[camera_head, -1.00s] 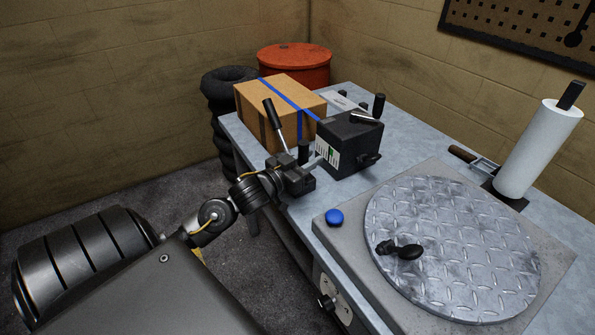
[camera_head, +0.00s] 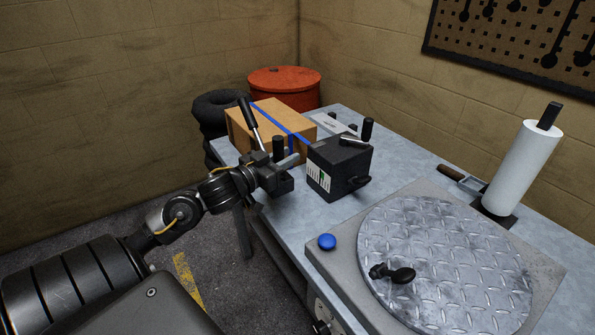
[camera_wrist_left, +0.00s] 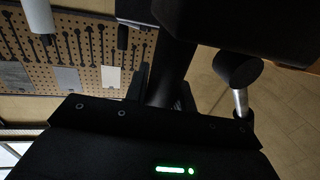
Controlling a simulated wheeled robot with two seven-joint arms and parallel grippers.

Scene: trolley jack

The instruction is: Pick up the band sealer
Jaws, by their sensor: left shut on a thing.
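The band sealer (camera_head: 249,113) is a hand tool with black grips and bare metal rods. My left gripper (camera_head: 276,177) is shut on it and holds it at the near left edge of the bench, in front of the cardboard box. One grip points up and left; a shorter black end stands beside the jaws. In the left wrist view a black grip with a silver rod (camera_wrist_left: 239,70) shows at upper right. The jaws' contact with the tool is mostly hidden. My right gripper is not in view.
A cardboard box (camera_head: 240,127) with blue strap stands behind the tool. A black boxy device (camera_head: 338,167) is close to the right of the jaws. A round steel plate (camera_head: 440,250), a blue button (camera_head: 327,242) and a paper roll (camera_head: 522,168) are farther right. A red drum (camera_head: 284,90) stands behind.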

